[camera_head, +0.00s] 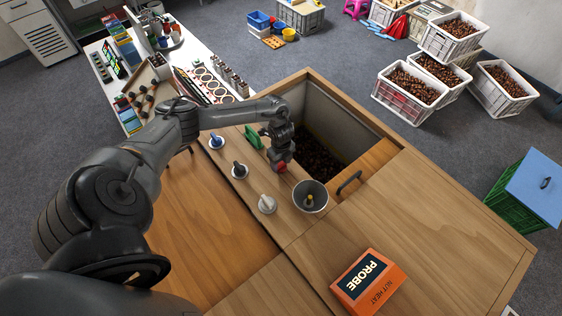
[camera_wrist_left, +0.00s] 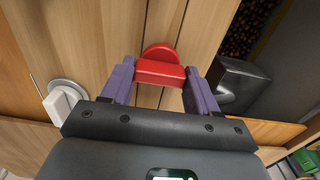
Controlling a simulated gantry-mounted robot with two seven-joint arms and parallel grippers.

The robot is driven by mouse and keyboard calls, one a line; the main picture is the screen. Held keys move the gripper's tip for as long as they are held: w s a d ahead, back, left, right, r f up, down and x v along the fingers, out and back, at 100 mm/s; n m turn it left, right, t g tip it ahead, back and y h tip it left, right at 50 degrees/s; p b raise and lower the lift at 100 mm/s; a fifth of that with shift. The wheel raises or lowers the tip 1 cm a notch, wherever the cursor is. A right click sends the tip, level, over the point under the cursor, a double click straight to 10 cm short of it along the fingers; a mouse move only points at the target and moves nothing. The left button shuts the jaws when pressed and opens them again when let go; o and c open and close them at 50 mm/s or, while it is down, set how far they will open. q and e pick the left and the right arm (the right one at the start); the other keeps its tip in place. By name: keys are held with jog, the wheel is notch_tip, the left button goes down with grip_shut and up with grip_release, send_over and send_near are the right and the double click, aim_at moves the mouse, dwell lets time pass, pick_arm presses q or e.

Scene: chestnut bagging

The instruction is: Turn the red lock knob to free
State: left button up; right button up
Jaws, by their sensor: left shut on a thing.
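The red lock knob (camera_wrist_left: 160,68) has a round base and a raised bar and sits on the wooden panel. In the wrist view its bar lies crosswise between the two purple fingers of my left gripper (camera_wrist_left: 160,90). My left gripper is shut on the knob. In the head view a little red of the knob (camera_head: 281,167) shows under the gripper (camera_head: 282,160), which hides most of it. I see no clear marking for the free position. My right gripper is not in view.
Blue (camera_head: 216,141), black (camera_head: 239,170) and white (camera_head: 267,204) knobs line the panel. A grey metal cup (camera_head: 310,196) stands close by, near an open bin of chestnuts (camera_head: 314,158). An orange PROBE box (camera_head: 368,281) lies on the wooden top at the front right.

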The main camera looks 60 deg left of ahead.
pick_arm(q)
jog(key=o, duration=1.1)
jog(key=shift+c, duration=0.2)
notch_tip(320, 180, up, 11)
jog(key=shift+f, duration=0.1)
